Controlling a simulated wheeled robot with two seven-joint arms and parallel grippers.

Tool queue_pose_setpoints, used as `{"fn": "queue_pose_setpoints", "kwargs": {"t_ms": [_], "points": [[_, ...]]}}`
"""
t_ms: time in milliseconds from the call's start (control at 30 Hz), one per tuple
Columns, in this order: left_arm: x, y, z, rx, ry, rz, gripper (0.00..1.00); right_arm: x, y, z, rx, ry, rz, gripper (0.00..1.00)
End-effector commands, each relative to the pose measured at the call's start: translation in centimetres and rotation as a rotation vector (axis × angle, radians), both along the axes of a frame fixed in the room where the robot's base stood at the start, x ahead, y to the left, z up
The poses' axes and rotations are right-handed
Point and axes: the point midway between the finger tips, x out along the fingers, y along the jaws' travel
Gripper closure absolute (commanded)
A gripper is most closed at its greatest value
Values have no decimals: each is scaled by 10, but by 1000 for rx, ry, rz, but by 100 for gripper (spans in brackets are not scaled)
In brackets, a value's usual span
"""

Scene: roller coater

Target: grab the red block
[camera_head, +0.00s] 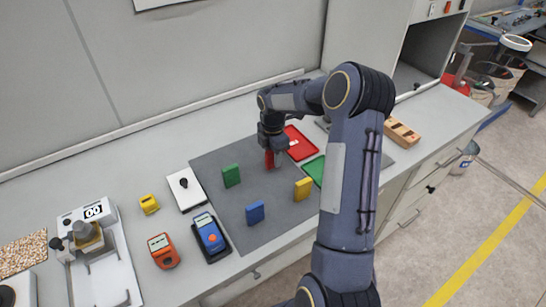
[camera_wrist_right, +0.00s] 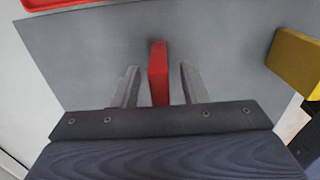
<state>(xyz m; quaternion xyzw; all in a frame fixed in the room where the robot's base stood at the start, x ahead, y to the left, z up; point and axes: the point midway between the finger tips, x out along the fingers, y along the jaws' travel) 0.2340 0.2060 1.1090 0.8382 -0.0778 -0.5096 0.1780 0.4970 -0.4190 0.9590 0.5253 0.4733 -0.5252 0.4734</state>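The red block (camera_head: 269,159) stands on the dark grey mat (camera_head: 228,213) in the head view, right under my right gripper (camera_head: 271,148). In the right wrist view the red block (camera_wrist_right: 158,72) stands between the two fingers of my right gripper (camera_wrist_right: 158,85). A gap shows on each side of the block, so the fingers are open around it and not touching it. The gripper hides the block's upper part in the head view. My left gripper is not in view.
A green block (camera_head: 231,176), a blue block (camera_head: 255,212) and a yellow block (camera_head: 303,189) stand on the mat nearby. A red tray (camera_head: 299,143) and a green tray (camera_head: 315,170) lie to the right. Handheld meters and a scale stand left.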

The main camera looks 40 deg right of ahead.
Motion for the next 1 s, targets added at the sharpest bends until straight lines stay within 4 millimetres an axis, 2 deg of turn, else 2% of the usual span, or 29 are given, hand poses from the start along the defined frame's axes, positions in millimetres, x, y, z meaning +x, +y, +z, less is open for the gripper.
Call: {"fn": "queue_pose_setpoints", "kwargs": {"t_ms": [133, 433, 767, 1000], "points": [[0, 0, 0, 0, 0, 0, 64, 0, 0, 0, 0, 0, 0, 60], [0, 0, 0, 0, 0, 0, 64, 0, 0, 0, 0, 0, 0, 99], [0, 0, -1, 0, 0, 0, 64, 0, 0, 2, 0, -1, 0, 100], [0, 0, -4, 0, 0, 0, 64, 1, 0, 20, -1, -4, 0, 100]]}}
